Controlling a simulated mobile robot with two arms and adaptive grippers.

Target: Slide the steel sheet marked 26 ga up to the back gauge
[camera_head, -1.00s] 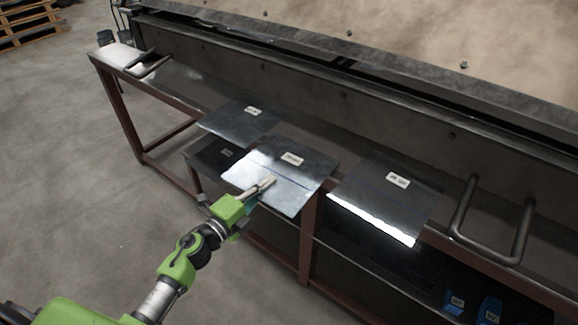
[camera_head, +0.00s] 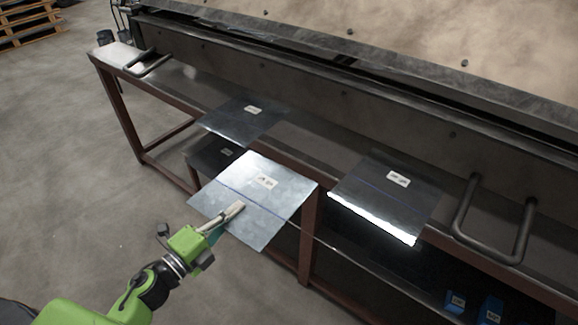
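My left gripper (camera_head: 232,214) is shut on the near edge of a shiny steel sheet (camera_head: 272,212) with a blue line and a white label. That sheet is held out in front of the bench edge, partly over the lower shelf. A second sheet (camera_head: 240,122) lies on the bench behind it to the left. A third sheet (camera_head: 375,192) with a blue line lies to the right, its near edge shining. The labels are too small to read surely, so I cannot tell which says 26 ga. I cannot make out the back gauge. My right gripper is out of view.
The long steel bench (camera_head: 310,133) runs below the large machine (camera_head: 400,105). A bent bar handle (camera_head: 520,235) stands at the right and another (camera_head: 150,64) at the far left. A dark sheet (camera_head: 208,155) and blue blocks (camera_head: 490,309) are lower down.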

